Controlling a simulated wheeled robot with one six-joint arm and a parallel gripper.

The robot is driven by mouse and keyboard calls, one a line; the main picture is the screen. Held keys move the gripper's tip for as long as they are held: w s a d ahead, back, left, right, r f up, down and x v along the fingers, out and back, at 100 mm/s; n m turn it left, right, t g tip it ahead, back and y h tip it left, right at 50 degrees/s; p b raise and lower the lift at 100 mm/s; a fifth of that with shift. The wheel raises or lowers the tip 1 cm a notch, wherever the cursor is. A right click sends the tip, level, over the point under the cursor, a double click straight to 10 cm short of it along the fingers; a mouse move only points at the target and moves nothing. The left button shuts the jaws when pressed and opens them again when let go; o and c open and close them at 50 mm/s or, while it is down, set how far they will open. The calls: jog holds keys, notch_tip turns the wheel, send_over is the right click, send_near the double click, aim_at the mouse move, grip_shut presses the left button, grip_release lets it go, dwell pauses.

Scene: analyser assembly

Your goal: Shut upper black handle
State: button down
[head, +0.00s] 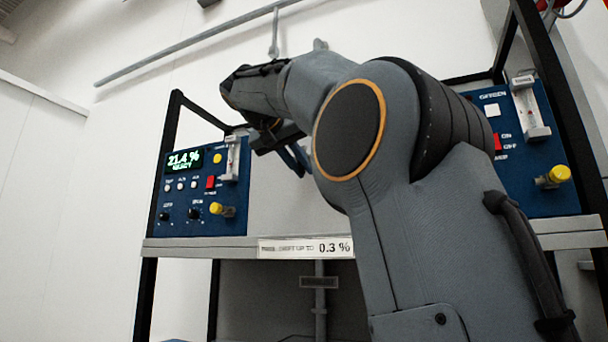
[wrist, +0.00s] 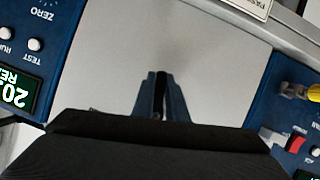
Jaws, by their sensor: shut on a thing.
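My gripper (wrist: 160,85) shows in the wrist view with its two blue-grey fingers close together. A narrow black piece (wrist: 160,92) lies between them, and the gripper is shut on it. It looks like the black handle, but most of it is hidden behind the fingers and the dark gripper body. In the head view my gripper (head: 296,160) is partly hidden by my arm, in front of the pale panel between the two blue instrument panels. No other black handle can be made out clearly.
A left blue panel (head: 180,222) has a lit display, knobs and a yellow-capped valve (head: 217,209). A right blue panel (head: 545,198) has another yellow knob (head: 556,175). A black frame (head: 174,125) and a labelled shelf edge (head: 200,242) surround the space.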

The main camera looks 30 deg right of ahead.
jog(key=shift+w+a+f+m+t+y+b, duration=0.3)
jog(key=shift+w+m+t+y+b, duration=0.1)
jog(key=shift+m+b, duration=0.35)
jog(key=shift+r, duration=0.1)
jog(key=c, duration=1.8)
grip_release()
jog(key=shift+w, duration=0.1)
jog(key=shift+o, duration=0.2)
jog(key=shift+a+r, duration=0.1)
jog(key=v, duration=0.7)
jog(key=shift+s+a, duration=0.2)
jog(key=shift+s, duration=0.15)
